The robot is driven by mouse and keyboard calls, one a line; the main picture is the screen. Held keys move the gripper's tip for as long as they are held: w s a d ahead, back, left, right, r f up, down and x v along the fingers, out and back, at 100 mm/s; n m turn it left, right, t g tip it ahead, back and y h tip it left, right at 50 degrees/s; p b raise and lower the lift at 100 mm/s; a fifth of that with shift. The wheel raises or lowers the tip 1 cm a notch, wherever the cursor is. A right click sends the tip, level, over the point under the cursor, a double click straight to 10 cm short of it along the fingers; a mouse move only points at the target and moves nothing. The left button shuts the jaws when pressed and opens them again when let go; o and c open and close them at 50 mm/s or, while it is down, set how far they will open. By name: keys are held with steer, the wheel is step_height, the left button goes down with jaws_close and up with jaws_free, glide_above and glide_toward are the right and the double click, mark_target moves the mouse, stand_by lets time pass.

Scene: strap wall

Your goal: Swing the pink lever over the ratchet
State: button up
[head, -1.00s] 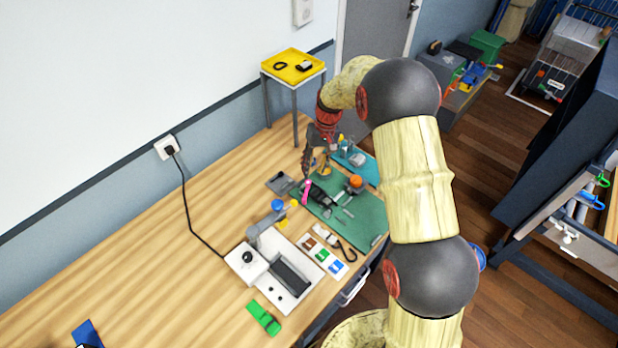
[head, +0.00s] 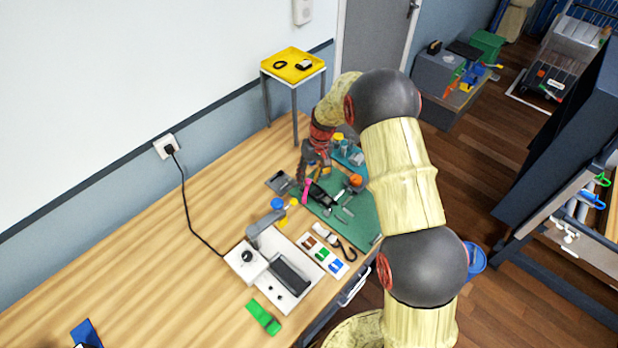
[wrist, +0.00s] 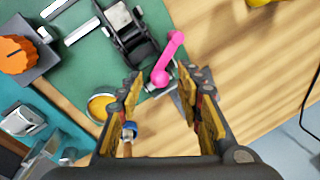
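In the head view the lever (head: 306,190) is small, at the left end of the ratchet (head: 322,197) on the green mat. My gripper (wrist: 160,92) is open, with its two fingers apart. The lower end of the lever shows in the gap between the fingertips. I see nothing held, and cannot tell whether a finger touches the lever. In the head view my gripper (head: 308,176) hangs just behind the lever.
An orange knob on a dark block (wrist: 18,56) stands beside the ratchet. The green mat (head: 362,219) holds several small metal parts. Bare wooden tabletop (head: 180,245) lies to the left.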

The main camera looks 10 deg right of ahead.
steer(key=shift+c, duration=0.7)
steer(key=c, duration=0.7)
jaws_close()
steer(key=shift+d, duration=0.1)
steer(key=shift+s+d+r+m+t, duration=0.1)
steer(key=shift+s+d+m+t, duration=0.15)
steer(key=shift+m, duration=0.5)
steer(key=shift+s+d+m+t, duration=0.2)
steer(key=shift+d+m, duration=0.1)
steer(key=shift+m, duration=0.45)
steer(key=shift+s+d+m+p, duration=0.25)
steer(key=shift+s+m, duration=0.05)
steer(key=shift+m, duration=0.45)
steer(key=shift+s+d+m+p, duration=0.2)
steer(key=shift+s+m, duration=0.1)
steer(key=shift+m, duration=0.45)
steer(key=o, duration=0.8)
jaws_free()
